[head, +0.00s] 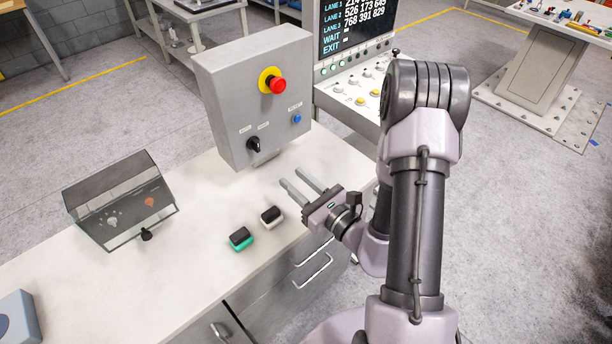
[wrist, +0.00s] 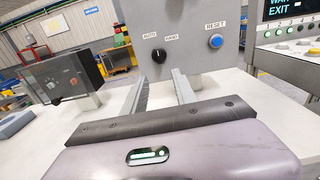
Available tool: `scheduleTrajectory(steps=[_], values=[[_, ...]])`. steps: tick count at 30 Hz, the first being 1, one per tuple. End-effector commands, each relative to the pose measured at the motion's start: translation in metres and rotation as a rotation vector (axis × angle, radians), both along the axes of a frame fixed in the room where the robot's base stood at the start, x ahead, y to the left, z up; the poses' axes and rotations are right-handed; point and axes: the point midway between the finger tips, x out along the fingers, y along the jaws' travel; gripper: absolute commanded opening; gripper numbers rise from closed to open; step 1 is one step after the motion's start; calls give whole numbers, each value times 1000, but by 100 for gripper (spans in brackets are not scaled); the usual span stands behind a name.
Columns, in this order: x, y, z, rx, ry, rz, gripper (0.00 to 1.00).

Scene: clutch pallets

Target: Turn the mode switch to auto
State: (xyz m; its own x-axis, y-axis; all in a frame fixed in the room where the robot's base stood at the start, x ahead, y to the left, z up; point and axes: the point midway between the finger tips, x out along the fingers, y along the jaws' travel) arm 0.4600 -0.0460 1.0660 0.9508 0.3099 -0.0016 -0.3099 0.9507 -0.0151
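The mode switch (head: 254,145) is a black knob low on the front of a grey control box (head: 222,104). My gripper (head: 302,180) is open and empty above the table, in front of and below the box. In the wrist view its two fingers (wrist: 159,84) point toward the panel, apart from the knob, with the knob between and above their tips.
A blue RESET button (head: 297,118) and a red emergency stop (head: 277,85) are on the same box. A clear-covered box (head: 122,200) stands left on the white table (head: 190,270). A green-based block (head: 241,238) and a white-based block (head: 271,216) lie left of my gripper.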

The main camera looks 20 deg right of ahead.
Motion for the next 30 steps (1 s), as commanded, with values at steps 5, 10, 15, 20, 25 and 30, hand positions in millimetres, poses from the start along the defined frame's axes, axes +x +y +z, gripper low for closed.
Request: scheduleTrajectory(steps=[5, 10, 15, 20, 25, 30], values=[[-26, -10, 5, 4, 6, -7, 34], [-37, -11, 1, 2, 0, -3, 34], [-37, -11, 0, 2, -2, -1, 34], [-37, -11, 0, 1, -1, -1, 34], [-35, 20, 25, -23, -64, 148, 34], [-102, 149, 89, -267, -227, 842, 34]])
